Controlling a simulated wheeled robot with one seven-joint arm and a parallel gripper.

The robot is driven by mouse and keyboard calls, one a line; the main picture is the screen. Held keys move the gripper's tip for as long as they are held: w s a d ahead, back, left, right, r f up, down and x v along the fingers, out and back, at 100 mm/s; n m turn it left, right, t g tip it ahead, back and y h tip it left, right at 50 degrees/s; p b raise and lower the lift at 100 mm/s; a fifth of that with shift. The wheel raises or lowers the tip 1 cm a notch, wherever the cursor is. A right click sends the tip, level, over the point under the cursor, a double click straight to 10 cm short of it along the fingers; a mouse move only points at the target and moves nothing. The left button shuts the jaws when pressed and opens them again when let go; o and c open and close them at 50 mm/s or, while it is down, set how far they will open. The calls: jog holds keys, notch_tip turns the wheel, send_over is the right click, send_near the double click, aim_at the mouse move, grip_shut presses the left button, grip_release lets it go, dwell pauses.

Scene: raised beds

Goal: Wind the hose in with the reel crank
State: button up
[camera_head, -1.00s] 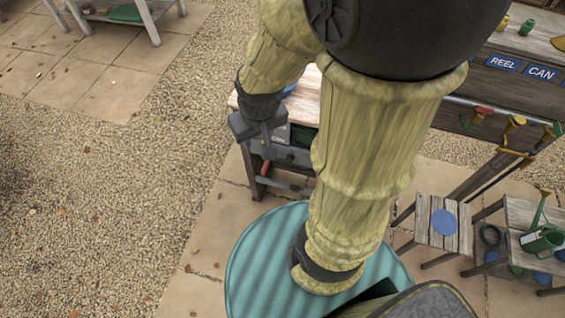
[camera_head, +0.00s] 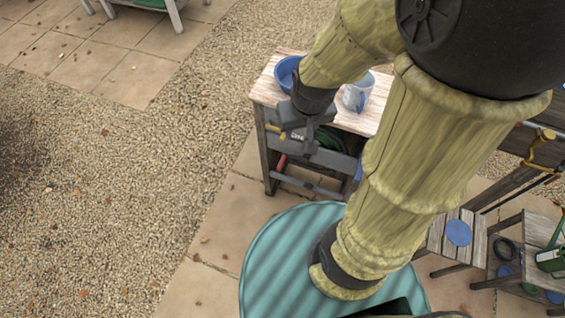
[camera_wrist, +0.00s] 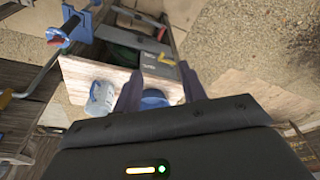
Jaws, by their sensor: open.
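A wooden bench (camera_head: 330,112) stands ahead of me. Under its top is a dark coil of green hose (camera_head: 328,140), also seen in the wrist view (camera_wrist: 122,55). A red grip (camera_head: 281,163) sticks up low at the bench's left side. In the wrist view a blue piece with a red grip (camera_wrist: 57,38) sits on a grey bar at the upper left. I cannot tell which of these is the reel crank. My gripper (camera_head: 310,133) hangs before the bench front, partly hiding it. In the wrist view its two fingers (camera_wrist: 158,75) are apart with nothing held between them.
A blue bowl (camera_head: 287,72) and a pale mug (camera_head: 357,94) stand on the bench top. A grey box with a yellow part (camera_wrist: 162,57) sits beside the hose. A ribbed teal round surface (camera_head: 290,255) is in front. Small wooden stools (camera_head: 462,250) stand right. Gravel on the left is open.

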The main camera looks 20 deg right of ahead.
aim_at(284, 156)
jog(key=w+a+f+m+t+b, duration=0.1)
jog(key=w+a+f+b, duration=0.2)
jog(key=f+b, duration=0.6)
jog(key=w+a+f+m+t+h+b, duration=0.15)
jog(key=w+a+f+b, duration=0.35)
jog(key=f, duration=0.6)
jog(key=w+a+f+m+t+y+b, duration=0.1)
jog(key=w+f+m+t+b, duration=0.1)
jog(key=f+b, duration=0.75)
notch_tip(284, 156, down, 25)
jog(key=s+m+t+h+b, duration=0.1)
jog(key=t+h+b, duration=0.6)
jog(key=b, duration=1.8)
jog(key=s+h, duration=0.1)
jog(key=h, duration=0.2)
jog(key=shift+s+r+m+b, duration=0.2)
jog(key=shift+m+b, duration=0.15)
jog(key=shift+b, duration=0.05)
jog(key=b+x, duration=0.4)
jog(key=x, duration=1.3)
jog(key=shift+w+r, duration=0.15)
jog(key=shift+w, duration=0.05)
jog(key=shift+c, duration=0.3)
